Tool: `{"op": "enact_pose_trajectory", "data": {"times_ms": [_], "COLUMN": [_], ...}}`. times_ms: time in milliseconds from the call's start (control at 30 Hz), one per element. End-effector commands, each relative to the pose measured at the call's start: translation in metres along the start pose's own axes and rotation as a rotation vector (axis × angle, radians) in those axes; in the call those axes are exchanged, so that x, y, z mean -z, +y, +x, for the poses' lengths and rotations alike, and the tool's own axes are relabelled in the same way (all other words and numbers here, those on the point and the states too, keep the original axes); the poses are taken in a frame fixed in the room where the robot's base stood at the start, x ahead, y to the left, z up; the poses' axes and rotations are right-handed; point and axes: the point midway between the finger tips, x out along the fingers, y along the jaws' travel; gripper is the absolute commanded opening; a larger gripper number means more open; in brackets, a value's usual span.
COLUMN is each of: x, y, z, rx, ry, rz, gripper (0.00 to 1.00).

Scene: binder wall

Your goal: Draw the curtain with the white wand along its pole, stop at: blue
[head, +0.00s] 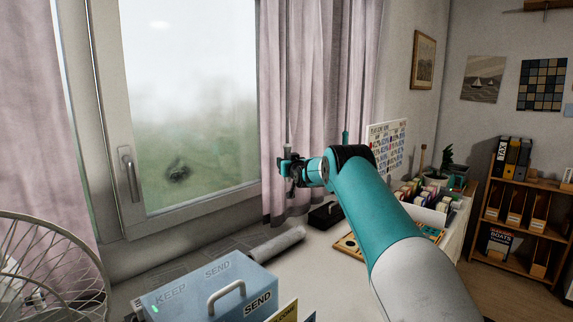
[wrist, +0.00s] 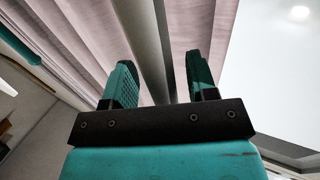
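A pale pink curtain (head: 305,85) hangs in folds at the right side of the window; it fills much of the wrist view (wrist: 100,40). A pale, greyish-white wand (head: 289,128) hangs in front of its left part. My gripper (head: 288,172) is at the wand's lower part. In the wrist view my gripper (wrist: 162,85) has its fingers apart, with the wand (wrist: 148,40) running between them and a gap seen on each side. A teal rod (head: 346,138) hangs farther right, also at the wrist view's left edge (wrist: 18,42). The curtain pole and any blue mark are out of view.
Another pink curtain (head: 35,110) hangs at the far left. The window handle (head: 129,173) sticks out. Below are a blue box (head: 205,290), a grey roll (head: 278,244) and a black case (head: 325,216).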

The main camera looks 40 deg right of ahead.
Motion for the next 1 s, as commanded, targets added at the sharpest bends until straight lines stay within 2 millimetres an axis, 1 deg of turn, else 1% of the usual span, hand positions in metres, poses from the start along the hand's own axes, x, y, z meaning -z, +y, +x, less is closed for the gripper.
{"op": "enact_pose_trajectory", "data": {"times_ms": [167, 267, 367, 667, 1000], "x": [0.0, -0.001, -0.002, -0.004, -0.004], "y": [-0.001, -0.001, 0.0, -0.001, 0.0], "z": [-0.002, -0.008, -0.019, -0.071, -0.142], "rx": [0.0, 0.0, 0.0, 0.0, -0.001], "ry": [0.001, 0.0, 0.0, 0.0, 0.001], "rz": [0.0, 0.0, 0.0, 0.0, 0.0], "gripper": [0.53, 0.53, 0.53, 0.53, 0.53]}}
